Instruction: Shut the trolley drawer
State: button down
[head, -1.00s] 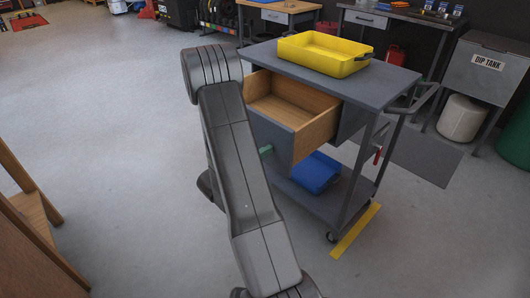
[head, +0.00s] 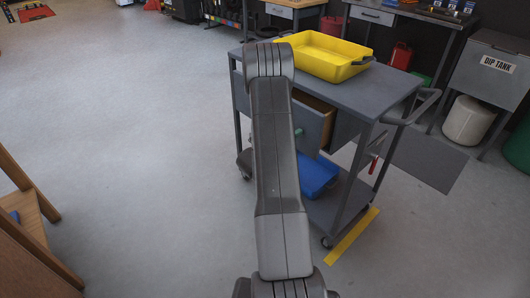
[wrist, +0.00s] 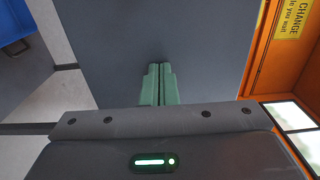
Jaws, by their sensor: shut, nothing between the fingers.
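The trolley (head: 375,95) is grey, with a flat top and a lower shelf. Its drawer (head: 312,122) is partly open, with a strip of wooden interior showing behind the grey front. My arm hides the drawer's left part. My gripper shows as a bit of green (head: 298,132) beside my arm, at the drawer front. In the wrist view my gripper (wrist: 159,66) has its green fingers together and empty, tips at a grey panel (wrist: 200,35) that looks like the drawer front. They appear to touch it, with a small dark shadow at the tips.
A yellow tray (head: 322,56) sits on the trolley top and a blue bin (head: 318,176) on its lower shelf. A red-handled item (head: 373,163) hangs at the trolley's right side. Wooden furniture (head: 30,235) stands at lower left. The floor between is clear.

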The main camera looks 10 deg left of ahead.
aim_at(307, 128)
jog(key=x, duration=0.6)
jog(key=shift+w+d, duration=0.15)
jog(key=shift+w, duration=0.05)
jog(key=shift+w+r, duration=0.1)
jog(key=shift+r, duration=0.05)
jog(key=shift+d+r, duration=0.1)
jog(key=shift+r, duration=0.05)
jog(key=shift+a, duration=0.25)
jog(key=v, duration=1.4)
jog(key=shift+f, duration=0.25)
jog(key=shift+d, duration=0.1)
jog(key=x, duration=1.3)
jog(key=shift+w+d, duration=0.1)
jog(key=shift+d, duration=0.1)
